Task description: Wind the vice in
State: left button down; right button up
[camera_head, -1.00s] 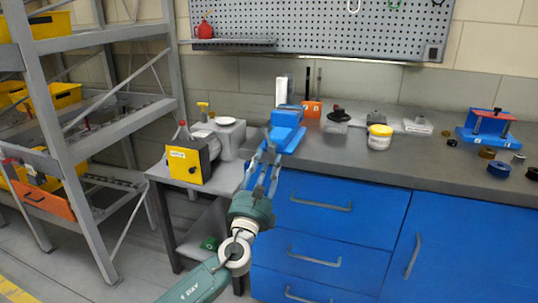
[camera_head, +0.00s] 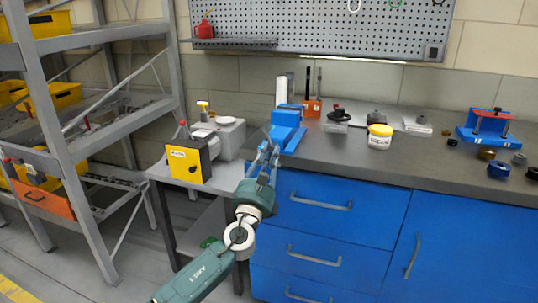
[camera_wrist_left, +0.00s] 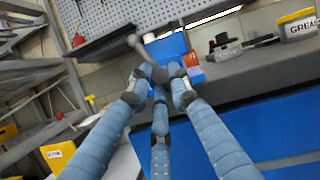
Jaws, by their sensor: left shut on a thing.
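The blue vice (camera_head: 287,130) stands at the left end of the grey workbench, near its front edge. It also shows in the left wrist view (camera_wrist_left: 166,48), behind the fingers. A grey vice handle bar (camera_wrist_left: 139,45) with a rounded end sticks up from between my fingertips in that view. My left gripper (camera_head: 266,150) is in front of the vice, at its near end. In the left wrist view its blue-grey fingers (camera_wrist_left: 160,76) come together, shut on the handle. The fingers hide the lower part of the handle and the screw. My right gripper is not in view.
A grease tub (camera_head: 379,137) and small items stand right of the vice. An orange block (camera_head: 312,108) is behind it. A yellow box (camera_head: 187,162) sits on the lower side table at left. Blue drawers (camera_head: 315,202) lie below the bench edge.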

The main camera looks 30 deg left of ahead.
pick_arm(q)
jog(key=m+h, duration=0.1)
jog(key=m, duration=0.1)
jog(key=shift+m+t+h, duration=0.3)
jog(key=shift+r, duration=0.1)
jog(key=c, duration=1.6)
grip_release()
jog(key=shift+c, duration=0.2)
jog(key=shift+d, duration=0.1)
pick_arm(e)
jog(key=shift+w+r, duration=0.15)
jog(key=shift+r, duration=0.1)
pick_arm(q)
jog(key=shift+s, duration=0.1)
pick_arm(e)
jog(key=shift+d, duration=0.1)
pick_arm(q)
jog(key=v, duration=1.1)
jog(key=shift+s, duration=0.4)
jog(key=shift+d, duration=0.1)
